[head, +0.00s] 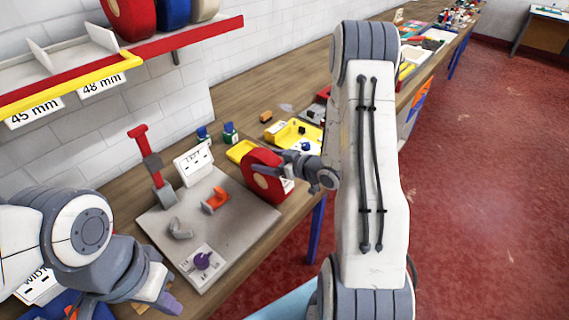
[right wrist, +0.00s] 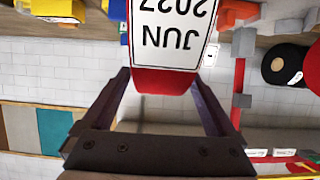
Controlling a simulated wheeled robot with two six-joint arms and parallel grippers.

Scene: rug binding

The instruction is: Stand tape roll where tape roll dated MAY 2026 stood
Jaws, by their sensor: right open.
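A red tape roll (head: 262,172) stands on its rim on the workbench, at the right edge of a grey board. In the right wrist view its white label (right wrist: 172,35) reads JUN 2027, upside down. My right gripper (head: 292,165) is at the roll; its open fingers (right wrist: 160,85) show on either side of the roll's near end, with a gap each side. My left gripper (head: 160,300) is low at the left, near the bench front, and its jaws are partly hidden. Red, blue and beige rolls (head: 128,15) stand on the upper shelf. I see no MAY 2026 label.
The grey board (head: 240,228) carries a red-handled post (head: 150,165), an orange part (head: 214,200) and a purple knob (head: 203,260). A white card (head: 193,163), small bottles (head: 230,133) and a yellow tray (head: 290,132) stand behind. The shelf has 45 mm and 48 mm labels (head: 102,84).

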